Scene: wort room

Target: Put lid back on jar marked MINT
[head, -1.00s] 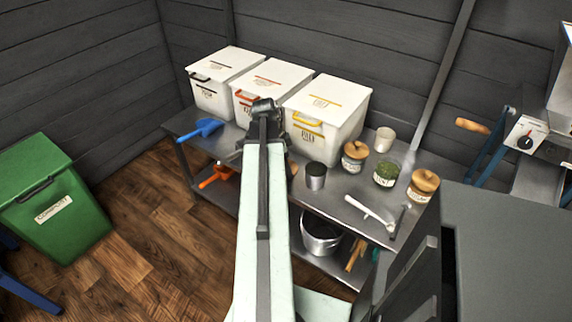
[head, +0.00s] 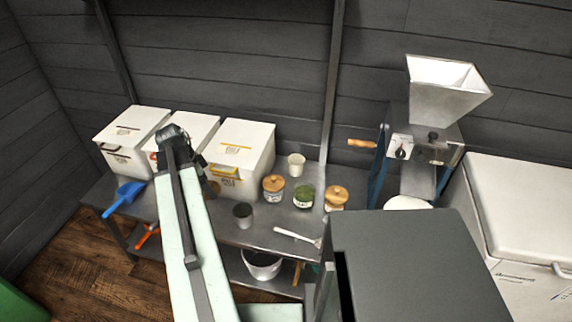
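An open glass jar with green contents (head: 304,197) stands on the metal bench, between two jars with wooden lids, the left lidded jar (head: 273,188) and the right lidded jar (head: 336,198). Their labels are too small to read, so I cannot tell which says MINT. A small brown edge (head: 213,188) shows beside my arm on the bench; it may be a loose wooden lid, mostly hidden. My gripper (head: 178,140) is at the far end of my raised arm, in front of the white bins and well left of the jars. Its fingers are not clear.
Several white bins, such as the right bin (head: 240,160), stand at the bench's back. A dark cup (head: 243,215), a pale cup (head: 296,165) and a white-handled tool (head: 297,238) are near the jars. A blue scoop (head: 124,198) lies left. A grain mill (head: 425,140) and white chest (head: 525,210) stand right.

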